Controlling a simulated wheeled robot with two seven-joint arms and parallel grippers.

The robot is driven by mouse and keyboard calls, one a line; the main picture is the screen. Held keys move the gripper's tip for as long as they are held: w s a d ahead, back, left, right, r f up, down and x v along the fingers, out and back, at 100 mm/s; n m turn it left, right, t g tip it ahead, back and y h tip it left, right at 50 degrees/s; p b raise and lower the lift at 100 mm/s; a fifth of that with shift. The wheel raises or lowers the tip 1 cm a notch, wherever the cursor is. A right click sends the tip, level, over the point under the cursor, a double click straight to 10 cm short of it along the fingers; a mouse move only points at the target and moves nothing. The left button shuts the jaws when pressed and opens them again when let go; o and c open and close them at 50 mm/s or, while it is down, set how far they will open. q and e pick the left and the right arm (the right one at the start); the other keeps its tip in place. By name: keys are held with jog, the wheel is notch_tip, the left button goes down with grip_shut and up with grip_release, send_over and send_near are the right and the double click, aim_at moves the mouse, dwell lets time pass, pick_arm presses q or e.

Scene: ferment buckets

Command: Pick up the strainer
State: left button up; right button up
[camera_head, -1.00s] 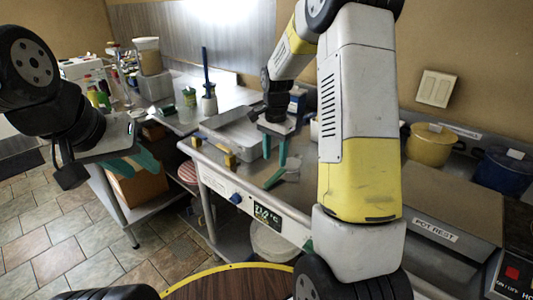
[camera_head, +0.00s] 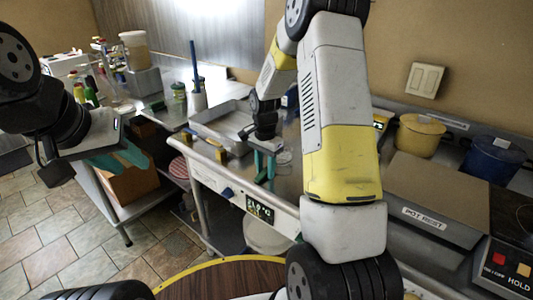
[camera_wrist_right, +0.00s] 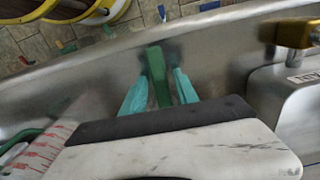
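The strainer (camera_head: 283,157) lies on the metal counter in the head view; its pale round end shows just right of my right gripper (camera_head: 264,178). Its green handle (camera_wrist_right: 159,78) stretches between the two teal fingers of my right gripper (camera_wrist_right: 163,75) in the right wrist view. These fingers point down at the counter and look open around the handle, with a small gap on the handle's right side. The strainer's bowl is not clear in the wrist view. My left gripper (camera_head: 122,160) is open and empty at the left, over the floor side of the counter.
A metal tray (camera_head: 225,125) sits behind my right gripper. Yellow clamps or handles (camera_head: 218,152) stand at the counter's front edge. A yellow pot (camera_head: 420,135) and a blue pot (camera_head: 493,158) are at the right. A wooden round stool top (camera_head: 225,280) is in front.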

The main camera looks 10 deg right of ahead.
grip_shut()
jog(key=shift+r, duration=0.15)
